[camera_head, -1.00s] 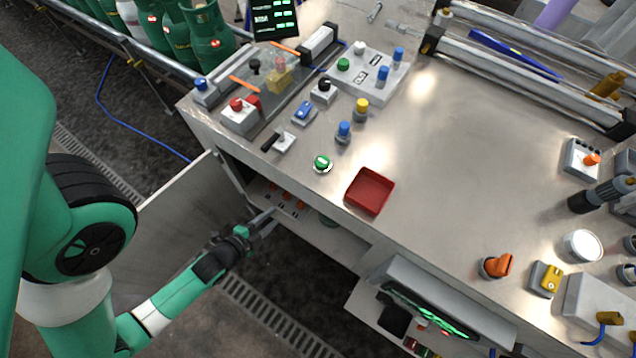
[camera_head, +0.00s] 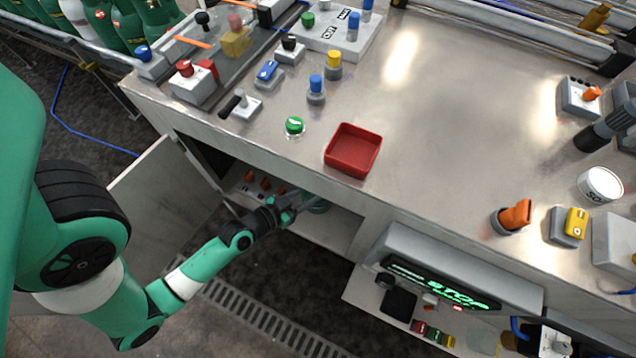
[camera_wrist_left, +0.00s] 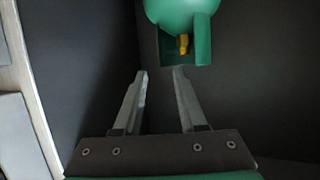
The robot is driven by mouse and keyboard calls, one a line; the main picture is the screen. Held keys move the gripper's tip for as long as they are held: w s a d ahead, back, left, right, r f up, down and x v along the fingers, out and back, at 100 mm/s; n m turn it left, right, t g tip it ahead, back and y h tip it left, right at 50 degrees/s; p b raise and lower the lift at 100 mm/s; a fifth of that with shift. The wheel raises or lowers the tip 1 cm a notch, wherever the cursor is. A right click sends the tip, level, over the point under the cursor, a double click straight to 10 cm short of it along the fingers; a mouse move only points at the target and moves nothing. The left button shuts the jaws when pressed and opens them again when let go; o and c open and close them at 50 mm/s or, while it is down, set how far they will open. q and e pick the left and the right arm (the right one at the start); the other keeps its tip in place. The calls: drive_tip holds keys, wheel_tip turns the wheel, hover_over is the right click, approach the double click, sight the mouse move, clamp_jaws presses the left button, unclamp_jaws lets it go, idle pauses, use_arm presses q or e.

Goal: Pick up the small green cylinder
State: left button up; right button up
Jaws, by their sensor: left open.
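The small green cylinder (camera_wrist_left: 178,12) shows at the top of the left wrist view, with a green collar around a yellow valve. The collar faces my left gripper (camera_wrist_left: 160,74), whose two fingers are apart with nothing between them. The fingertips are just short of the collar, slightly to its left. In the head view my left gripper (camera_head: 292,197) reaches into the open cabinet under the worktop. A green rounded part of the cylinder (camera_head: 319,206) shows beside the fingers there; the rest is hidden. My right gripper is not in view.
The worktop edge hangs above the arm, with a red tray (camera_head: 353,150) and a green button (camera_head: 294,125) on top. The open cabinet door (camera_head: 155,195) stands left of the arm. Orange-topped items (camera_head: 262,183) sit inside the cabinet.

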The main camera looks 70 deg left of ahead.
use_arm(q)
drive_tip(key=b+x, duration=0.1)
drive_tip(key=x, duration=0.4)
drive_tip(key=shift+w+a+f, duration=0.1)
drive_tip(key=shift+w, duration=0.05)
clamp_jaws()
idle(1.2)
